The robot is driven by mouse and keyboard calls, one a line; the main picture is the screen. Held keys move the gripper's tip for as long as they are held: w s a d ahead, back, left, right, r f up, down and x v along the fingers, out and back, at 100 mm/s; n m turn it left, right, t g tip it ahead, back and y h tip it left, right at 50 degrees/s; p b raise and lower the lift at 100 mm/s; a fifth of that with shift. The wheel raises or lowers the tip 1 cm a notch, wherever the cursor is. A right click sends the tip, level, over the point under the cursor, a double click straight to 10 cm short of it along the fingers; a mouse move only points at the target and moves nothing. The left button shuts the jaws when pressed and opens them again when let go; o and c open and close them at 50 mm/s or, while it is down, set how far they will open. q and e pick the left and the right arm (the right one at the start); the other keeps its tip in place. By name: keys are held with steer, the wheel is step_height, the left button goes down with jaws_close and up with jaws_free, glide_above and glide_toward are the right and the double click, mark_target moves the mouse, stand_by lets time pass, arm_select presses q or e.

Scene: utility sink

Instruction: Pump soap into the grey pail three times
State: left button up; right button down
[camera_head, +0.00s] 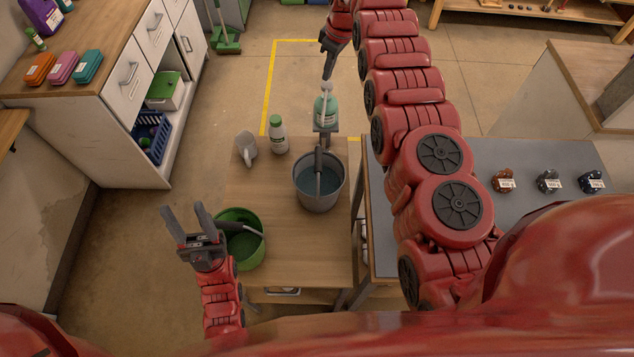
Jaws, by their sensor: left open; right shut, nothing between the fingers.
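The grey pail (320,197) stands on the wooden table, with its dark handle across its opening and bluish content inside. A soap bottle (326,112) with pale green liquid and a pump stands beyond the pail, at the table's far edge, on what looks like a small grey holder. My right gripper (328,76) is shut, pointing down at the top of the soap pump; I cannot tell whether it touches it. My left gripper (184,217) is open and empty, fingers up, left of the table beside a green bucket.
The green bucket (240,250) stands at the table's near left. A white bottle with green cap (278,136) and a grey jug (246,148) stand left of the soap. A grey counter (515,160) on the right holds small labelled items.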

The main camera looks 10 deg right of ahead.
mark_target(327, 83)
steer(key=shift+f, duration=0.2)
stand_by(0.5)
steer(key=shift+f+b, duration=1.25)
steer(key=shift+f, duration=0.05)
steer(key=shift+s, duration=0.1)
steer(key=shift+r, duration=1.45)
steer(key=shift+f, duration=0.1)
steer(key=shift+f+b, duration=0.8)
steer(key=shift+f, duration=0.55)
steer(key=shift+r, duration=0.1)
steer(key=shift+r+p, duration=0.55)
steer(key=shift+r, duration=0.75)
